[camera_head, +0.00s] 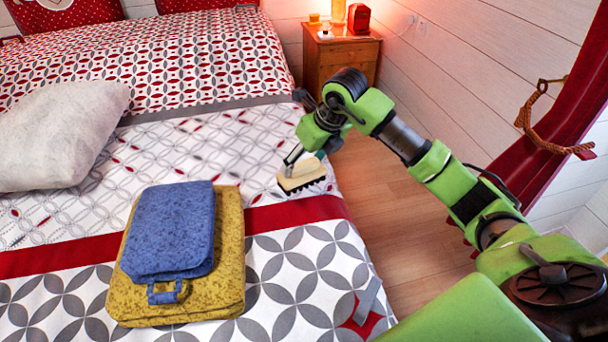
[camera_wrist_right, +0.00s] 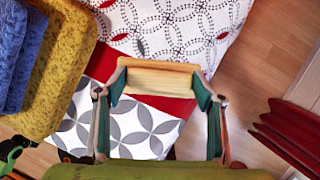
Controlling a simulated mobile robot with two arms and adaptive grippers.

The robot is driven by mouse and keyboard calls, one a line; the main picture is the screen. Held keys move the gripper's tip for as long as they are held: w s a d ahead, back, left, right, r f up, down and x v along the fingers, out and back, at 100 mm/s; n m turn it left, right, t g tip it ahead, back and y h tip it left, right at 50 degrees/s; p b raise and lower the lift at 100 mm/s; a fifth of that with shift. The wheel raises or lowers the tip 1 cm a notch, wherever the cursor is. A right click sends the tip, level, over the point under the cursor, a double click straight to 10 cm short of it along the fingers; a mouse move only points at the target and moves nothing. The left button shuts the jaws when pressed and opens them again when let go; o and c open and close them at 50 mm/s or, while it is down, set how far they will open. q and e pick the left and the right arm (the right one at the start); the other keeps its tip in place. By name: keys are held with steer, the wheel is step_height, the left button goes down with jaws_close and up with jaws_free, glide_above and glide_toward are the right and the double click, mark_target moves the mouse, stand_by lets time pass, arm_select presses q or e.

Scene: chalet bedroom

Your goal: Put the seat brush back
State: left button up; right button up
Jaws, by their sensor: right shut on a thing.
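The seat brush (camera_head: 301,175) has a pale wooden back and dark bristles along its lower edge. My right gripper (camera_head: 305,160) is shut on it, near the right edge of the bed in the head view. In the right wrist view the brush's wooden back (camera_wrist_right: 160,78) spans between the two fingers of my right gripper (camera_wrist_right: 160,88). From these views I cannot tell whether the bristles touch the bedspread. My left gripper is not in view.
A folded blue cloth-like item (camera_head: 172,232) lies on a mustard one (camera_head: 232,270) on the bed (camera_head: 300,265), left of the brush. A grey pillow (camera_head: 55,135) lies farther left. A wooden nightstand (camera_head: 340,62) stands behind. Wooden floor (camera_head: 375,190) is clear right of the bed.

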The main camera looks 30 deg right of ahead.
mark_target(307, 159)
steer(key=w+f, duration=0.1)
steer(key=w+d+f, duration=0.1)
steer(key=f, duration=0.1)
steer(key=w+f, duration=0.1)
steer(key=shift+d+f, duration=0.2)
steer(key=shift+d, duration=0.05)
step_height(307, 159, down, 2)
steer(key=shift+f+b, duration=0.25)
steer(key=shift+b, duration=0.15)
steer(key=shift+f, duration=0.4)
steer(key=o, duration=1.9)
steer(key=shift+f, duration=0.2)
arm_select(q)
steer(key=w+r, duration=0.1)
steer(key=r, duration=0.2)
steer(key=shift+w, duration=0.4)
arm_select(e)
steer(key=shift+d+r, duration=0.1)
steer(key=shift+r, duration=0.15)
